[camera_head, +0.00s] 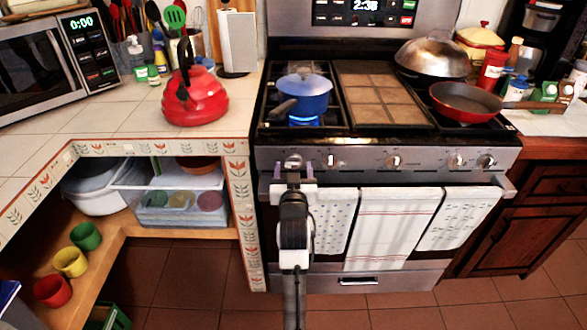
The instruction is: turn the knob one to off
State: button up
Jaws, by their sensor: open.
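The stove's front panel (425,158) carries a row of several round knobs. The leftmost knob (293,160) sits just beyond my gripper (292,171), and its lower part is partly hidden by it. My gripper is open, with its fingers to the left and right of the knob; I cannot tell whether they touch it. A blue flame (304,121) burns on the left burner under a blue lidded pot (304,94).
White towels (392,228) hang from the oven handle to the right of my arm. A red pan (465,101) and a domed metal lid (432,58) are on the stove's right side. A red kettle (195,101) stands on the left counter. Tiled floor is free below.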

jog(key=shift+w, duration=0.1)
jog(key=c, duration=0.9)
jog(key=shift+c, duration=0.2)
jog(key=m, duration=0.4)
jog(key=shift+a+m+p, duration=0.1)
jog(key=shift+m+p, duration=0.2)
jog(key=shift+p, duration=0.1)
jog(key=m, duration=0.4)
jog(key=shift+m, duration=0.3)
jog(key=m, duration=0.4)
jog(key=shift+a+r, duration=0.1)
jog(key=shift+m, duration=2.4)
jog(key=shift+r, duration=0.1)
